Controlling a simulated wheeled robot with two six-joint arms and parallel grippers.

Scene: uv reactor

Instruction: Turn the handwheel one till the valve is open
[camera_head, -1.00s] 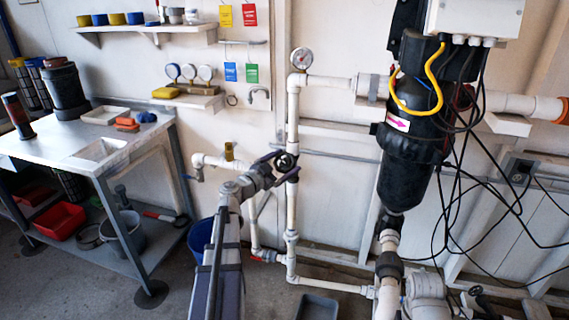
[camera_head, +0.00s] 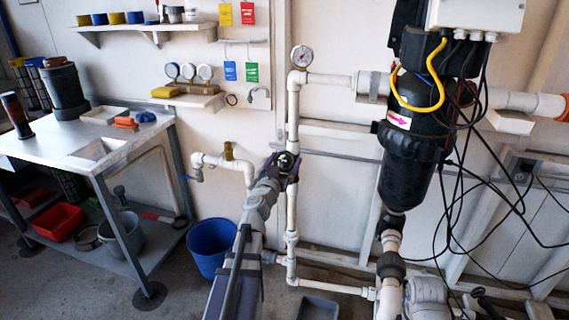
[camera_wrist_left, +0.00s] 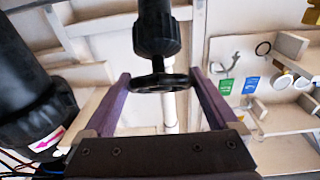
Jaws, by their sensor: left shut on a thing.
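The black handwheel (camera_head: 287,160) sits on the white vertical pipe (camera_head: 292,205), below the round gauge. My left gripper (camera_head: 281,166) reaches it from the lower left, its dark purple fingers around the wheel. In the left wrist view, the handwheel (camera_wrist_left: 161,82) is seen nearly edge-on between the two fingers, with its black valve body (camera_wrist_left: 157,30) above it. The left gripper is shut on the wheel. The wheel's far side is hidden, and I cannot tell from the pictures how far the valve is open. My right gripper is not in view.
A pressure gauge (camera_head: 302,56) tops the pipe. The black reactor (camera_head: 407,180) with loose cables stands to the right. A blue bucket (camera_head: 211,248) is on the floor left of my arm. A workbench (camera_head: 75,150) stands at far left.

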